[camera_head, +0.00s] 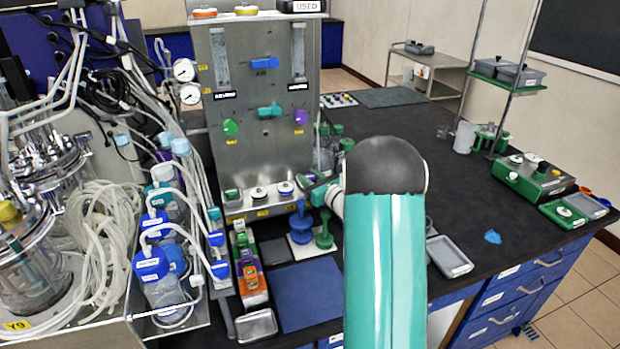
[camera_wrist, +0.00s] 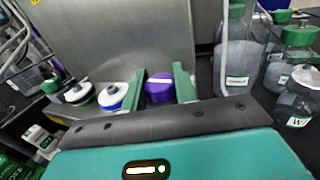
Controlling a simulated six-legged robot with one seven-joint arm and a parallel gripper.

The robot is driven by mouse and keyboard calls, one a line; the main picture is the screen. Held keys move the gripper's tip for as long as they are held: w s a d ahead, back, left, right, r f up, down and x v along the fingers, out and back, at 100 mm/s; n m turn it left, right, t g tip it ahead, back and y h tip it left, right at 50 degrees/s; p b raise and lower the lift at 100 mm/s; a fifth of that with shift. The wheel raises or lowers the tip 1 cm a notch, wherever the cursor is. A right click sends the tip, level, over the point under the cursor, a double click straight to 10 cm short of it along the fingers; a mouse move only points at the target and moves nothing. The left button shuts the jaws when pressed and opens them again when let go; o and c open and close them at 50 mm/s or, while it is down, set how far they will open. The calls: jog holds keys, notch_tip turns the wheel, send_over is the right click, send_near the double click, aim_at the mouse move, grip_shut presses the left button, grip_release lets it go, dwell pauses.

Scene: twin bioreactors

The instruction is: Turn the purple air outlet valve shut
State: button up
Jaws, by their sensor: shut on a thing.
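The purple valve (camera_wrist: 158,92) is a round knob with a white line across its top, at the right end of a row at the foot of the metal panel. In the wrist view my gripper (camera_wrist: 161,85) has one green finger on each side of it and is shut on it. In the head view my gripper (camera_head: 318,190) reaches in from the right at the panel's lower right corner. There the purple valve is mostly hidden by the fingers.
Beside the purple valve stand a blue-and-white valve (camera_wrist: 112,95) and a black-and-white one (camera_wrist: 78,93). Another purple knob (camera_head: 301,117) sits higher on the panel (camera_head: 265,150). Glass bottles (camera_wrist: 240,60) stand close on the right. A blue stand (camera_head: 300,228) is below my gripper.

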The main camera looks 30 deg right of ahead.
jog(key=shift+m+h, duration=0.4)
jog(key=shift+h, duration=0.2)
jog(key=o, duration=1)
jog(key=shift+c, duration=0.2)
jog(key=s, duration=1.3)
jog(key=shift+s, duration=0.4)
